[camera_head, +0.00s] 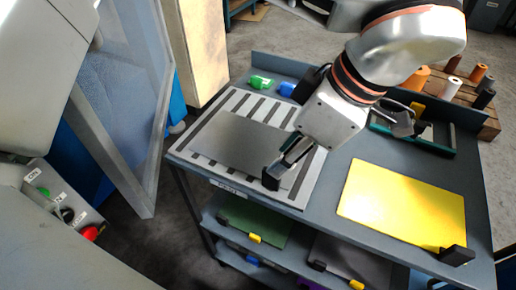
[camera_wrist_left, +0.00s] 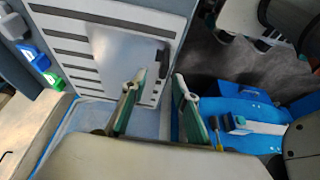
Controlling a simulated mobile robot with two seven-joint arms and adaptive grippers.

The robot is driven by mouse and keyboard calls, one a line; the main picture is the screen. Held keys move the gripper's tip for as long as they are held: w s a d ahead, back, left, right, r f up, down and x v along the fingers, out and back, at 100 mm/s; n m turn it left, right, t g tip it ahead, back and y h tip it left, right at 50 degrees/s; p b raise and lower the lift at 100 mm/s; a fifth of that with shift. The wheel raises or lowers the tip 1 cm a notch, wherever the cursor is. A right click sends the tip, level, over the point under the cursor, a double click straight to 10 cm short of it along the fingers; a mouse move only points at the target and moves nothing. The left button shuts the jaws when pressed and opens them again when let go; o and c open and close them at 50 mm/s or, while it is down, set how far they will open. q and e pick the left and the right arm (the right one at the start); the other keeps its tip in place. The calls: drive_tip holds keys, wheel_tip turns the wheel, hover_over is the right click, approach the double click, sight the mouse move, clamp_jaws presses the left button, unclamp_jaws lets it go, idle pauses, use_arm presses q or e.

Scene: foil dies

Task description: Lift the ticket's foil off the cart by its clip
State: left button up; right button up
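A grey foil sheet (camera_head: 243,142) lies on a striped board (camera_head: 301,196) on the cart top (camera_head: 338,150). Its black clip (camera_head: 271,181) is at the near edge; the clip also shows in the left wrist view (camera_wrist_left: 163,55). A yellow foil (camera_head: 402,204) with a black clip (camera_head: 457,256) lies on the right of the cart. I see no readable ticket.
Green (camera_head: 261,82) and blue (camera_head: 286,89) items stand at the cart's back. A teal-framed tray (camera_head: 437,148) is behind the yellow foil. Lower shelves hold a green sheet (camera_head: 262,222) and dark sheets. A translucent panel (camera_head: 125,100) stands close on the left.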

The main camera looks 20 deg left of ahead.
sight(268, 186)
use_arm(q)
drive_tip(key=x, duration=0.2)
drive_tip(key=b+x, duration=0.1)
drive_tip(key=x, duration=0.4)
drive_tip(key=shift+s+f+b, duration=0.1)
drive_tip(key=shift+s+b, duration=0.15)
drive_tip(key=shift+b, duration=0.1)
clamp_jaws()
